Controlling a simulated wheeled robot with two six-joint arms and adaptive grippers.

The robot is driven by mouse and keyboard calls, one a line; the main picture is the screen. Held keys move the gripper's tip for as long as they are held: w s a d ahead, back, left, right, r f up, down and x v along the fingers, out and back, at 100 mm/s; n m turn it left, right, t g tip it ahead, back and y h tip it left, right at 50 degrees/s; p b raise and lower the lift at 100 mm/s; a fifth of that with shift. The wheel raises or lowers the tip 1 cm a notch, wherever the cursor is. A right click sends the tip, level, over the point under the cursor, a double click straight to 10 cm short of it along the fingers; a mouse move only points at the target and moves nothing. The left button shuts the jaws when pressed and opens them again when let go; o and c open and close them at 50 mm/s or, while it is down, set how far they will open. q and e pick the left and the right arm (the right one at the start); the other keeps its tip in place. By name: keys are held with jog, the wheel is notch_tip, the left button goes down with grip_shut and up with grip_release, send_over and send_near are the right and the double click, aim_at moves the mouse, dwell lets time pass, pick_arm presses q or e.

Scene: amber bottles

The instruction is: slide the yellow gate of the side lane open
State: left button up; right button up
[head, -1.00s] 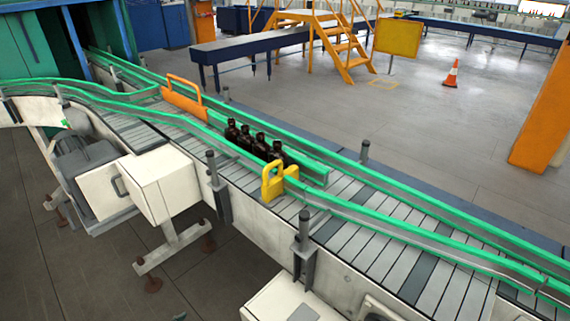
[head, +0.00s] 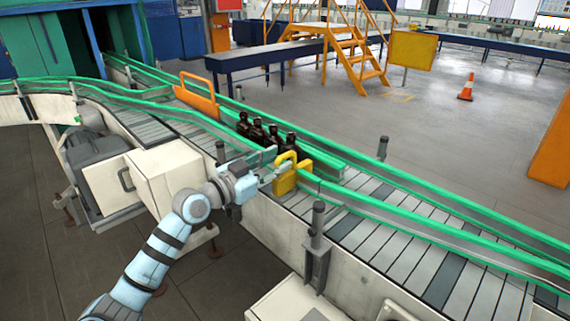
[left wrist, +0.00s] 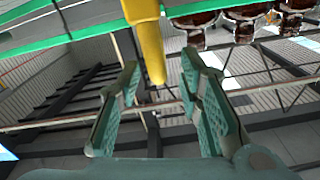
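The yellow gate (head: 291,177) stands at the end of the side lane on the conveyor, across the front of several dark amber bottles (head: 267,134). The bottles stand upright in a row between green rails. My left gripper (head: 272,167) is at the gate's left side, close to its handle. In the left wrist view the two fingers (left wrist: 160,63) are spread apart, and the yellow handle (left wrist: 148,38) shows between their tips. I cannot tell whether they touch it. Bottle parts (left wrist: 243,22) show at the upper right. My right gripper is not in view.
An orange gate (head: 196,97) stands upstream on the conveyor. Green guide rails (head: 420,207) run along both sides, with grey posts (head: 318,230) on the near edge. A white box (head: 165,178) sits below the conveyor, left of my arm. The slats downstream are empty.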

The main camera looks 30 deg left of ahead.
aim_at(293, 168)
pick_arm(q)
jog(key=x, duration=0.3)
jog(key=shift+w+d+r, duration=0.1)
jog(key=shift+d+r, duration=0.05)
jog(key=shift+w, duration=0.1)
grip_shut()
